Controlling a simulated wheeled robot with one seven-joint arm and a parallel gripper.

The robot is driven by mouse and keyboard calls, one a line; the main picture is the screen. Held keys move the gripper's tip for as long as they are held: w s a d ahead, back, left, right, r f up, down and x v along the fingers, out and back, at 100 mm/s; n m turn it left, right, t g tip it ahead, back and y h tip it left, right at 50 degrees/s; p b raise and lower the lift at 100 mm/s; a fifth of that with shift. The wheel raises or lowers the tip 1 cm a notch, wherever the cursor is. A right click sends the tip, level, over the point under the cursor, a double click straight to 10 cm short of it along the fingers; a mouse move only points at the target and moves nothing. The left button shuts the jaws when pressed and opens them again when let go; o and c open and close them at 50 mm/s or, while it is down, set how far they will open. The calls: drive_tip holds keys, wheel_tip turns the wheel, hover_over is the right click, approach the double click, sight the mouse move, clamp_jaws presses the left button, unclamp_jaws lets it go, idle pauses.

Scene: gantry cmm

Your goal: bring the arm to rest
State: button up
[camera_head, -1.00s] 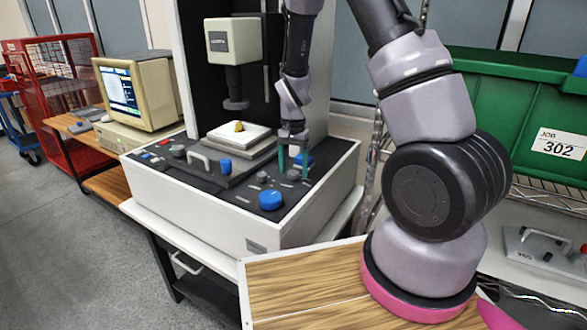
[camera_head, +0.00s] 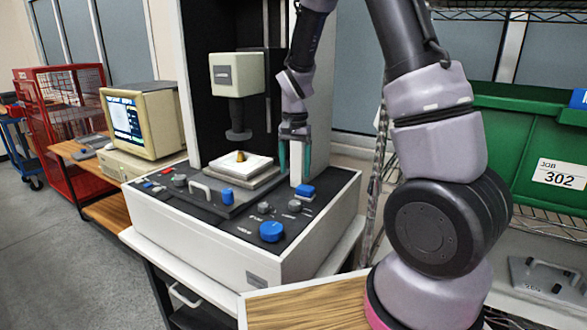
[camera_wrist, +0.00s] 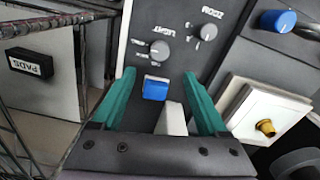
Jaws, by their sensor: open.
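My gripper (camera_head: 294,157) is open, with its two green fingers pointing down above the right side of the measuring machine's black control panel (camera_head: 215,217). A blue switch (camera_wrist: 155,89) on the panel shows beyond and between the fingertips there; the same blue switch (camera_head: 305,190) is below the gripper in the head view.
The measuring head (camera_head: 237,75) hangs left of my gripper, above a white stage (camera_head: 240,166) with a small brass part (camera_head: 240,157). A green bin (camera_head: 535,130) stands on the wire shelf at right. A monitor (camera_head: 140,120) stands at left.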

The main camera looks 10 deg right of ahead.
drive_tip(key=s+d+r+n+t+y, duration=0.1)
drive_tip(key=s+d+r+t, duration=0.2)
drive_tip(key=s+r, duration=0.7)
drive_tip(key=s+d+r+n+t+y, duration=0.1)
drive_tip(key=s+r+t, duration=0.3)
drive_tip(key=s+r, duration=0.6)
wheel_tip(320, 180, up, 5)
drive_tip(key=shift+s+d+r+n, duration=0.1)
drive_tip(key=shift+s+d+n, duration=0.25)
drive_tip(key=shift+d, duration=0.55)
drive_tip(key=shift+w, duration=0.1)
